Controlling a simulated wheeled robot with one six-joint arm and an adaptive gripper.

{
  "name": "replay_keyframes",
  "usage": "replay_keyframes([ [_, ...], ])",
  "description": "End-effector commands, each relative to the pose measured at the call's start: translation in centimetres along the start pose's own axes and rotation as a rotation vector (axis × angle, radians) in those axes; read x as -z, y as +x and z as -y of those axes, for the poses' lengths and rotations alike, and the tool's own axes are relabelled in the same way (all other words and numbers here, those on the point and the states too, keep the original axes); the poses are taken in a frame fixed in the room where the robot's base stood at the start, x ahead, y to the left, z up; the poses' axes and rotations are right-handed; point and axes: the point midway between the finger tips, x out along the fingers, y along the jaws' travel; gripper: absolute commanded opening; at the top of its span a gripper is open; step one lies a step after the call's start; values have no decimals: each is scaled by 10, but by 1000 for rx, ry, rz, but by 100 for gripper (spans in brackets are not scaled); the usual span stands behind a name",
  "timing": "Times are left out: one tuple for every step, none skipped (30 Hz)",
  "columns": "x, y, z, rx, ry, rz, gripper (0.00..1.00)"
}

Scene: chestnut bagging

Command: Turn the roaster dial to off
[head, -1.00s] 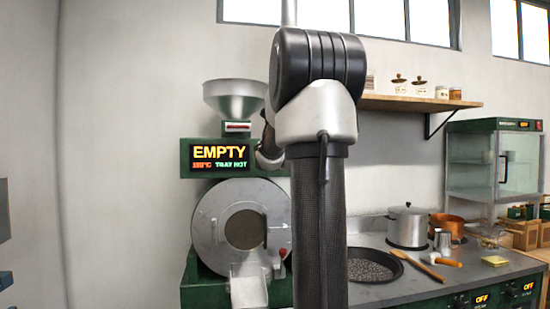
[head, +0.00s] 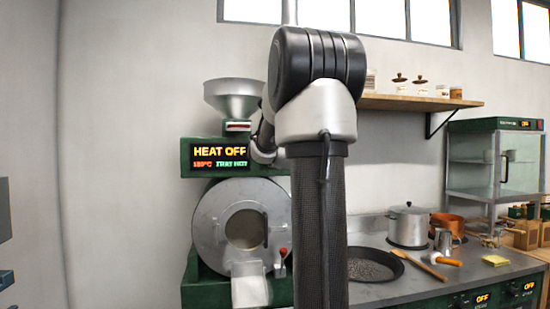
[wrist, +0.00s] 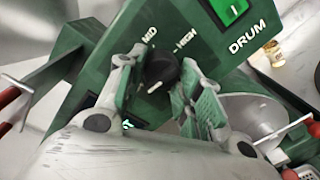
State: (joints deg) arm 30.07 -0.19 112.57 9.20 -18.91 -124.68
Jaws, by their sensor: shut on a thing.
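The roaster (head: 242,215) stands at the left in the head view, with a steel hopper on top and a round drum door in front. Its display (head: 220,153) reads HEAT OFF, with 180°C and TRAY HOT below. In the wrist view, the black dial (wrist: 161,68) sits on the green panel with MID and HIGH labels beside it. My gripper (wrist: 158,82) has its green-padded fingers on both sides of the dial and is shut on it. The rest of the dial's scale is hidden behind the fingers. In the head view my arm hides the gripper and dial.
A green DRUM switch (wrist: 228,10) is lit close to the dial. The counter at the right holds a dark pan (head: 372,266), a steel pot (head: 408,226), a copper pot (head: 447,224) and a wooden spoon. A glass cabinet (head: 494,160) stands at the far right.

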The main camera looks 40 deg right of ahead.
Motion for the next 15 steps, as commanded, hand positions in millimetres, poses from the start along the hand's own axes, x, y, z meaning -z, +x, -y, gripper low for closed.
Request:
replay_keyframes([
  [1,0,1,3,-24,-1,11],
  [1,0,2,3,-39,1,11],
  [1,0,2,3,-58,2,11],
  [1,0,2,3,-71,3,11],
  [1,0,2,3,-83,3,11],
  [1,0,2,4,-96,4,11],
  [1,0,2,4,-106,5,11],
  [1,0,2,4,-113,5,11],
  [1,0,2,4,-123,6,11],
  [1,0,2,4,-129,6,11],
  [1,0,2,4,-133,7,11],
  [1,0,2,4,-138,7,11],
  [1,0,2,4,-141,7,11],
  [1,0,2,4,-144,8,11],
  [1,0,2,4,-146,8,11],
])
